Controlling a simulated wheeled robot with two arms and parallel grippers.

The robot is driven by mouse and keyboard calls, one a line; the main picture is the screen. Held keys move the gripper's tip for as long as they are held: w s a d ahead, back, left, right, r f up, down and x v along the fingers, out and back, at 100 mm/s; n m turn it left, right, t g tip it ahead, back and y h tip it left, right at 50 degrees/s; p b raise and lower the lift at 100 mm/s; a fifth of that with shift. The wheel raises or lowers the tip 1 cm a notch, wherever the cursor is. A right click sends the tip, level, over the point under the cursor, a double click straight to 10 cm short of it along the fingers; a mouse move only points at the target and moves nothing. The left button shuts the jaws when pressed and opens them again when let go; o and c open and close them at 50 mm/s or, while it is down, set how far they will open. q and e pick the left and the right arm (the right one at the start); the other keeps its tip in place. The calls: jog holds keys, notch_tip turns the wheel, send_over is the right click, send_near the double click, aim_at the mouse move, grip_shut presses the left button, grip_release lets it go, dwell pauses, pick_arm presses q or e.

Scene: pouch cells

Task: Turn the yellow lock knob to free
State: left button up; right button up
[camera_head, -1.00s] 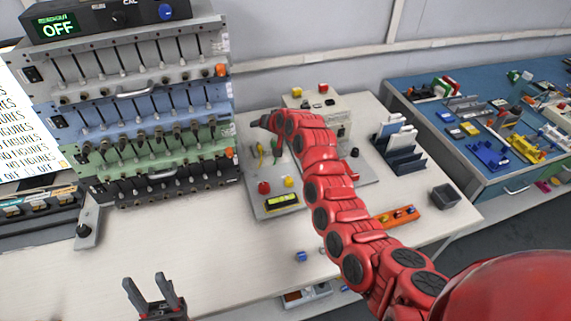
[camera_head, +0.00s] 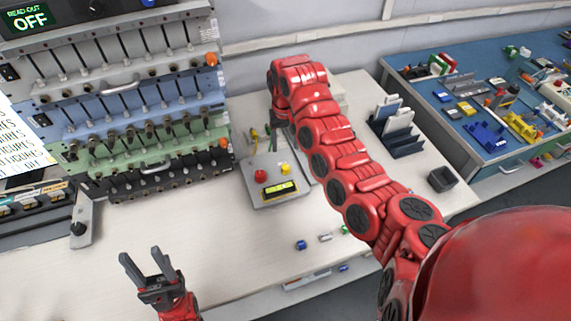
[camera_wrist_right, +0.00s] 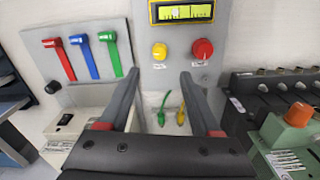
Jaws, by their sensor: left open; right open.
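A round yellow knob (camera_head: 285,169) sits on a grey panel (camera_head: 262,203), beside a red knob (camera_head: 260,175) and above a lit yellow-green display (camera_head: 280,189). In the right wrist view the yellow knob (camera_wrist_right: 159,50) shows between and beyond the fingertips of my right gripper (camera_wrist_right: 160,75), which is open and empty and apart from it. Its turn position is too small to read. My left gripper (camera_head: 143,260) is open and empty over the front left of the table.
Green and yellow plugs (camera_wrist_right: 172,112) stick up between my right fingers. A board with red, blue and green levers (camera_wrist_right: 90,58) stands beside the panel. A rack of switches (camera_head: 130,110) stands at left. Small coloured parts (camera_head: 301,245) lie near the front edge.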

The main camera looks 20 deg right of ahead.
aim_at(286, 167)
notch_tip(286, 167, down, 10)
jog(key=shift+f+p, duration=0.15)
jog(key=shift+p, duration=0.8)
jog(key=shift+c, duration=0.3)
grip_shut()
